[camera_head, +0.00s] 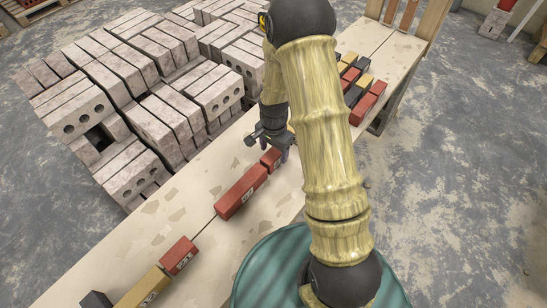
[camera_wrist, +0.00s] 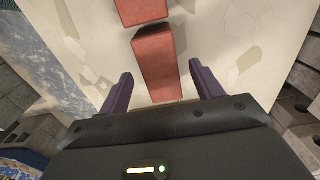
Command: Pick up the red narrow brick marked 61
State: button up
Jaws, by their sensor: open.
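A red brick (camera_head: 270,158) lies on the pale board below my gripper (camera_head: 274,143). In the wrist view this red brick (camera_wrist: 156,58) lies lengthwise between the two dark fingers of my gripper (camera_wrist: 161,69), with a gap on each side. The fingers are open and hold nothing. A longer red brick (camera_head: 240,192) lies just beyond its far end, and its end shows at the top of the wrist view (camera_wrist: 142,10). Another red brick (camera_head: 180,255) lies farther left. Marks on the bricks are too small to read, so I cannot tell which is 61.
The bricks lie in a row on the long board (camera_head: 165,215), with a yellow brick (camera_head: 143,289) and a dark one (camera_head: 96,300) at the lower left. Red, yellow and black bricks (camera_head: 366,104) lie up right. Stacked grey bricks (camera_head: 140,80) border the board. A teal tub (camera_head: 262,272) stands in front.

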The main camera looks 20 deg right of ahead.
aim_at(273, 153)
notch_tip(273, 153, down, 4)
jog(key=shift+w+f, duration=0.1)
dwell(0.5)
jog(key=c, duration=1.4)
jog(key=shift+o, duration=0.2)
jog(key=shift+a, duration=0.1)
jog(key=shift+r, duration=0.2)
notch_tip(273, 153, up, 10)
jog(key=shift+f+p, duration=0.1)
jog(key=shift+p, duration=0.3)
